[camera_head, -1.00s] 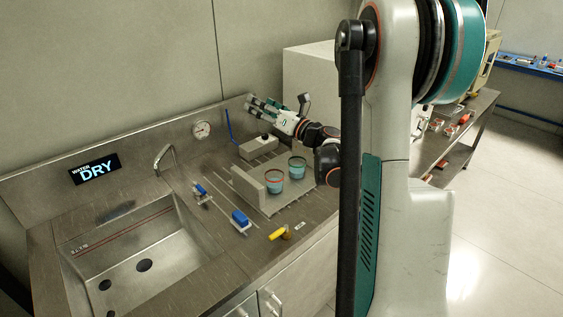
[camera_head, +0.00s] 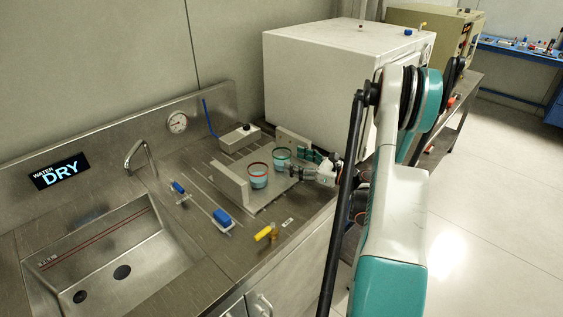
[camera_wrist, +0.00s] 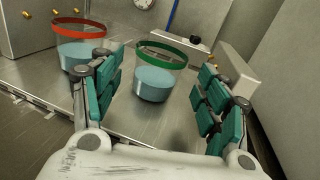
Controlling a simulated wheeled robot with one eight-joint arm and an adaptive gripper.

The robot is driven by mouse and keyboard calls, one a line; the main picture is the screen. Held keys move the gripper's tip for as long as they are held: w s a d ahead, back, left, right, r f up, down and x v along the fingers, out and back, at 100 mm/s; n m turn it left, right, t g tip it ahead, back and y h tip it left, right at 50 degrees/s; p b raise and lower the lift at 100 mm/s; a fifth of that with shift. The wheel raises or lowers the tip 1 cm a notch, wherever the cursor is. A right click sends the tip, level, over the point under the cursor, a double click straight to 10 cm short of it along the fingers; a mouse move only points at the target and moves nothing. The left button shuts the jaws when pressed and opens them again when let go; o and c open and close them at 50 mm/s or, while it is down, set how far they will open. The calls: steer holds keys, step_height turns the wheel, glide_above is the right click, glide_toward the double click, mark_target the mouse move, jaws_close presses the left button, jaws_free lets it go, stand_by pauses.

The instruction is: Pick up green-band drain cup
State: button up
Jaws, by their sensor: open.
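The green-band drain cup (camera_head: 281,157) stands upright on a metal tray (camera_head: 262,203) on the steel counter. In the wrist view the green-band cup (camera_wrist: 154,79), clear with pale blue contents, is ahead of and between the spread fingers. My gripper (camera_head: 306,163) is open and empty, just right of that cup in the head view. It also shows in the wrist view (camera_wrist: 160,95). A red-band cup (camera_head: 258,176) stands next to the green one, and in the wrist view it (camera_wrist: 78,50) is at the left, partly behind the left finger.
Upright metal plates (camera_head: 229,186) flank the cups. Blue-handled tools (camera_head: 222,218) and a yellow item (camera_head: 263,233) lie on the counter in front. A sink (camera_head: 105,260) is at the left.

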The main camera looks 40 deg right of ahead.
steer(key=b+x, duration=0.2)
steer(key=x, duration=0.8)
steer(key=c, duration=1)
